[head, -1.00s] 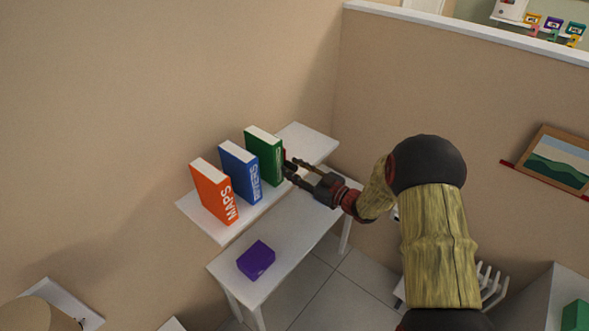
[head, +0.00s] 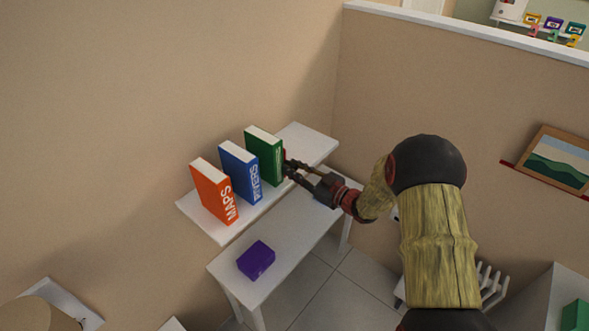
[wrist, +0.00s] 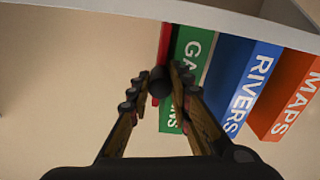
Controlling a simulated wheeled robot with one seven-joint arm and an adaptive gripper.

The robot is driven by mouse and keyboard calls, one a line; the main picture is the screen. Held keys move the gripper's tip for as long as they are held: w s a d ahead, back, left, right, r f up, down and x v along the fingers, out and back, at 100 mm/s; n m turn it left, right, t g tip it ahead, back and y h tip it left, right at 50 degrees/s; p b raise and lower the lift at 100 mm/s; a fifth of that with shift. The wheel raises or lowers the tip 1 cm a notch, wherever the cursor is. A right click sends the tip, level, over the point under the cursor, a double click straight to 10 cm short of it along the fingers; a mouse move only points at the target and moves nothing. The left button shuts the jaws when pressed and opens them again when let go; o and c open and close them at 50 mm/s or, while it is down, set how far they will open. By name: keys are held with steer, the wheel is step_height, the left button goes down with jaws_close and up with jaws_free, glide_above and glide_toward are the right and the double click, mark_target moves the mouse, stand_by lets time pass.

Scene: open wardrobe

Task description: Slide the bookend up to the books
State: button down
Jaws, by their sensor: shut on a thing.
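The red bookend (wrist: 163,48) stands right beside the green book in the wrist view, with a dark round knob (wrist: 160,82) on its near side. I cannot tell whether it touches the book. In the head view it is almost wholly hidden behind the green book and my gripper. My gripper (wrist: 158,80) is shut on the knob; it also shows in the head view (head: 289,167). The green book (head: 263,155), the blue book (head: 240,172) and the orange MAPS book (head: 214,191) stand upright in a row with gaps between them.
The white wall shelf (head: 215,228) is free beyond the green book. Below it is a white table (head: 290,255) with a purple box (head: 256,260). The side wall (head: 450,100) rises at the right, with a framed picture (head: 555,160).

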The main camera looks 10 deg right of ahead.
steer(key=shift+w+d+f+b, duration=0.1)
steer(key=shift+d+f+b, duration=0.05)
steer(key=shift+b, duration=0.45)
steer(key=c, duration=1.6)
jaws_free()
steer(key=shift+d, duration=0.1)
steer(key=v, duration=1.1)
steer(key=shift+s+d, duration=0.2)
steer(key=shift+s, duration=0.15)
